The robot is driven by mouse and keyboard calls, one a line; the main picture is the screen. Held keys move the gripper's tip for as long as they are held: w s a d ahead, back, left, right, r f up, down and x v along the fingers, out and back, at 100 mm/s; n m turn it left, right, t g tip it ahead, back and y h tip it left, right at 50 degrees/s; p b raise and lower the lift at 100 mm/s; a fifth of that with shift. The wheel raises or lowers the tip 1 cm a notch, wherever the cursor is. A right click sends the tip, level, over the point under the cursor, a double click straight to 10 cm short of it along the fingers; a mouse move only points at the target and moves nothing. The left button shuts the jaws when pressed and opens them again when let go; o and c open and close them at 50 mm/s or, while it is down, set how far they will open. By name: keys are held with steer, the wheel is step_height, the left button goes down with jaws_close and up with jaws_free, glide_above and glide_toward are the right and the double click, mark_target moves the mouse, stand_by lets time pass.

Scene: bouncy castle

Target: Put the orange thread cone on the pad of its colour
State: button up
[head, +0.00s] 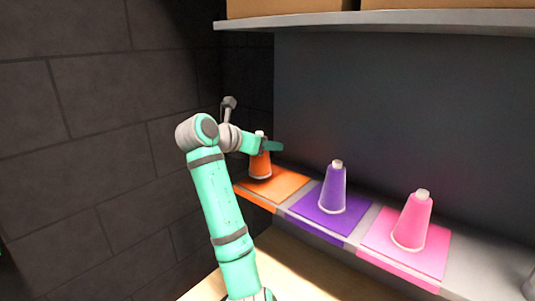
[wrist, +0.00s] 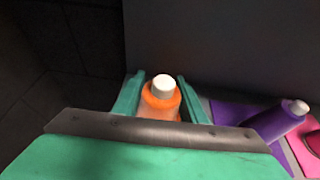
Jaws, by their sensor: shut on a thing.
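The orange thread cone (head: 260,164) stands upright over the orange pad (head: 283,184) at the left end of the shelf in the head view. I cannot tell for sure whether its base touches the pad. My gripper (head: 266,146) is shut on the upper part of the cone. In the wrist view the cone (wrist: 161,100), with its white tip, sits between the two green fingers of my gripper (wrist: 161,96). Its lower part is hidden behind the gripper body there.
A purple cone (head: 332,190) stands on a purple pad (head: 318,216), and a pink cone (head: 412,222) on a pink pad (head: 377,238), to the right. An upper shelf (head: 400,20) with boxes hangs above. A dark block wall (head: 90,130) is at the left.

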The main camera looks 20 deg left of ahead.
mark_target(266, 153)
step_height(266, 153, down, 3)
steer(key=shift+r, duration=0.15)
steer(key=shift+d, duration=0.15)
steer(key=shift+s+a, duration=0.15)
steer(key=shift+a, duration=0.05)
steer(key=o, duration=1.2)
steer(key=shift+s, duration=0.15)
steer(key=v, duration=1.1)
steer(key=shift+s+r, duration=0.1)
steer(key=shift+s, duration=0.2)
steer(key=shift+a, duration=0.15)
